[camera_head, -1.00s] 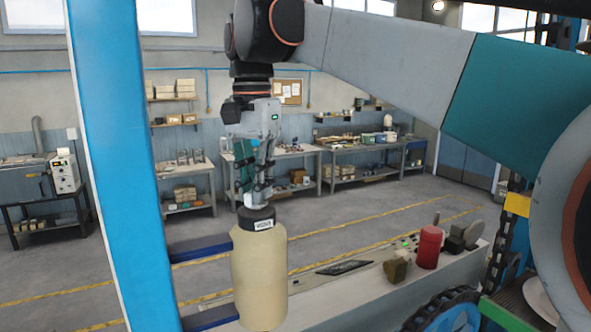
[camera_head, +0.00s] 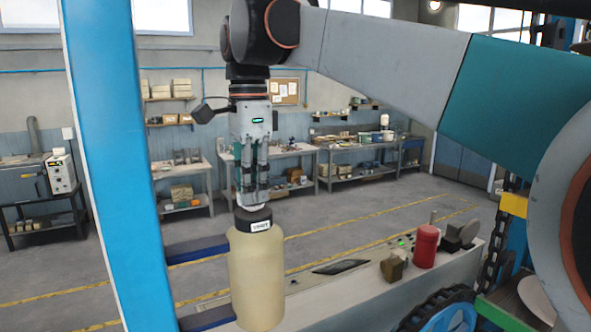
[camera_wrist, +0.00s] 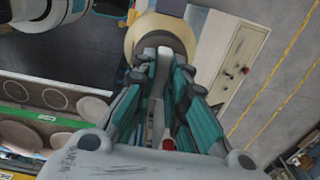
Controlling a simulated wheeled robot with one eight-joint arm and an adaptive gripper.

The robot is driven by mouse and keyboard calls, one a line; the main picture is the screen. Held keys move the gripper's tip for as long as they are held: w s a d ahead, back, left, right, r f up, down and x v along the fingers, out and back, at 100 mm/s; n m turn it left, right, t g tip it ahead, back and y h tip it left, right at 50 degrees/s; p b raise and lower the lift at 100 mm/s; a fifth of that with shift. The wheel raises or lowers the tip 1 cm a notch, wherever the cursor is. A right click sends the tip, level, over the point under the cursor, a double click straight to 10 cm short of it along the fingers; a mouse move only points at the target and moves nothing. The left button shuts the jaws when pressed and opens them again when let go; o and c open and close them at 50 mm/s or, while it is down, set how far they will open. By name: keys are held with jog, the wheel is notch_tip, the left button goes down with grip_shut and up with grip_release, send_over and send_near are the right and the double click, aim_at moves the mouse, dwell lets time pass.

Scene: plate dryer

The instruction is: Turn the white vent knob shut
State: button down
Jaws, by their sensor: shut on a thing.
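A cream tank (camera_head: 256,280) stands upright with a black cap (camera_head: 243,219) that carries a small white label. The white vent knob (camera_head: 256,208) is on top of the cap, and only a sliver of it shows below my fingers. My gripper (camera_head: 253,196) points straight down over the cap, its fingers close together and shut on the knob. In the wrist view my gripper (camera_wrist: 162,60) reaches to the top of the cream tank (camera_wrist: 133,40). The fingers hide most of the knob, so I cannot tell its angle.
A blue post (camera_head: 115,170) stands left of the tank, with dark blue brackets (camera_head: 195,250) beside it. A red cylinder (camera_head: 425,246) and a brownish block (camera_head: 393,267) sit on the pale machine top at right. Plates (camera_wrist: 20,133) lie in a rack. Workbenches stand far back.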

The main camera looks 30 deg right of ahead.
dwell(0.4)
jog(key=c, duration=1.6)
grip_release()
notch_tip(320, 180, up, 12)
